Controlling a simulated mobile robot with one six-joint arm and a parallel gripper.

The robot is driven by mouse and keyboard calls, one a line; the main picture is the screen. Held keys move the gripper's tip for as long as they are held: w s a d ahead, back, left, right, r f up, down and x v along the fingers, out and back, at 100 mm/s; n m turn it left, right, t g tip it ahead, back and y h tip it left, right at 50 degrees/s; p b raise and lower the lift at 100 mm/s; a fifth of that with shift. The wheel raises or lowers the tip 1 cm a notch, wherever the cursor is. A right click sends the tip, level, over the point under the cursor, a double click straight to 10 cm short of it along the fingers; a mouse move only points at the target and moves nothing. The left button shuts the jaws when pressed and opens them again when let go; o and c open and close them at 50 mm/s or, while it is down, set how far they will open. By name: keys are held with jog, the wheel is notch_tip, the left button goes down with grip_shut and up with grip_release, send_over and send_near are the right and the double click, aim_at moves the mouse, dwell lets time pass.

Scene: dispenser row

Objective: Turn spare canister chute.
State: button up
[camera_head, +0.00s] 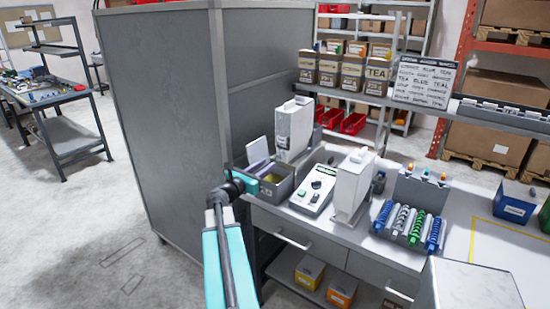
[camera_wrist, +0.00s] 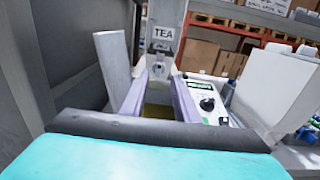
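Two tall white canister dispensers stand on the bench, a back one (camera_head: 294,130) and a front one (camera_head: 353,185). In the wrist view the back dispenser (camera_wrist: 164,15) carries a TEA label, with a grey chute-like part (camera_wrist: 161,58) below it. The front dispenser's white side (camera_wrist: 270,85) fills the right. I cannot tell which one is the spare. My gripper (camera_head: 247,184) is at the near left edge of a grey tray (camera_head: 278,191), short of both dispensers.
A control box (camera_head: 314,190) with a dark knob sits between the dispensers. A pale upright panel (camera_head: 258,150) stands by the tray. Coloured coils (camera_head: 408,224) are at right. A tall grey cabinet (camera_head: 165,120) stands close left.

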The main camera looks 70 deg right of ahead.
aim_at(277, 158)
jog(key=shift+p+x, duration=0.8)
jog(key=shift+x, duration=2.3)
